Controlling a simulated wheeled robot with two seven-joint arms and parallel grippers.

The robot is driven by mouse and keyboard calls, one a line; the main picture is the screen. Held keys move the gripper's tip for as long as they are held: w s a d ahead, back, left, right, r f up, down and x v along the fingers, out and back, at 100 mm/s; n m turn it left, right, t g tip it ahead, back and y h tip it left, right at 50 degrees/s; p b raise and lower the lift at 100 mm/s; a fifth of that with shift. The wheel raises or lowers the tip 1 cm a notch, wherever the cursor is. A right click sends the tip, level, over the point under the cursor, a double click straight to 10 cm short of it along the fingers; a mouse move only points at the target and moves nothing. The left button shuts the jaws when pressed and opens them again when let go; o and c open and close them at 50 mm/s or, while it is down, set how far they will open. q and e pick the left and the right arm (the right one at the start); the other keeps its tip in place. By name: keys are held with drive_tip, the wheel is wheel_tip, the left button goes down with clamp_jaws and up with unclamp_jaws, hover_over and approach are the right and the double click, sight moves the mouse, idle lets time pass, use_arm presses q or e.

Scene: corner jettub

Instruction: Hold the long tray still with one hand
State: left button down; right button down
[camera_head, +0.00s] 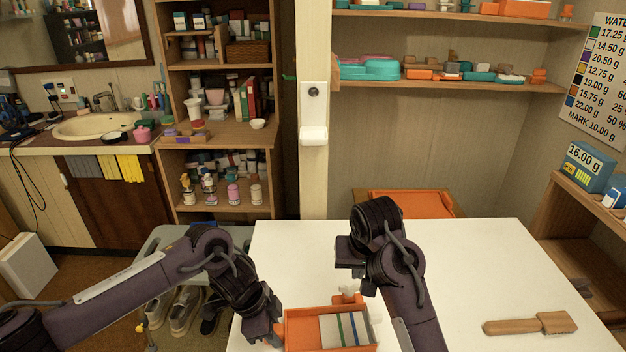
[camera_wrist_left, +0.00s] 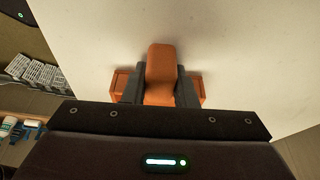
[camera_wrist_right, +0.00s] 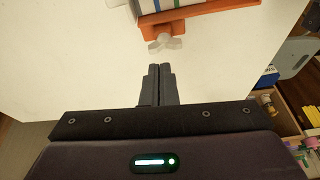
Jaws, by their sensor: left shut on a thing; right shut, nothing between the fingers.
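The long tray (camera_head: 302,330) is an orange open box at the table's front edge, holding pale blocks with blue and green stripes. My left gripper (camera_head: 272,338) is at its left end. In the left wrist view, the left gripper's fingers are shut on an orange handle-like part of the tray (camera_wrist_left: 160,72). In the head view, the right arm hides part of this area.
The white table (camera_head: 470,260) is mostly clear. A wooden-handled brush (camera_head: 530,325) lies at its right. An orange bin (camera_head: 410,203) stands behind the table. Shelves stand at the back and right; shoes (camera_head: 185,308) sit on a rack at the left.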

sight(355, 299)
drive_tip(key=shift+s+d+f+g, duration=0.1)
drive_tip(key=shift+s+d+g, duration=0.1)
drive_tip(key=shift+s, duration=0.15)
drive_tip(key=shift+s+d+f+g, duration=0.1)
drive_tip(key=shift+s+g, duration=0.1)
drive_tip(key=shift+s, duration=0.1)
drive_tip(key=shift+s+a+f+t, duration=0.15)
drive_tip(key=shift+a+f+t, duration=0.4)
drive_tip(key=shift+f, duration=0.5)
drive_tip(key=shift+s+a+f+t, duration=0.2)
drive_tip(key=shift+a+f+t, duration=0.35)
drive_tip(key=shift+f, duration=0.5)
drive_tip(key=shift+s+a+f+t, duration=0.15)
drive_tip(key=shift+a+f+t, duration=0.35)
drive_tip(key=shift+f, duration=0.55)
drive_tip(key=shift+w+d, duration=0.15)
drive_tip(key=shift+w, duration=0.4)
drive_tip(key=shift+s+d, duration=0.15)
drive_tip(key=shift+d, duration=0.25)
drive_tip(key=shift+d, duration=0.5)
drive_tip(key=shift+d, duration=0.35)
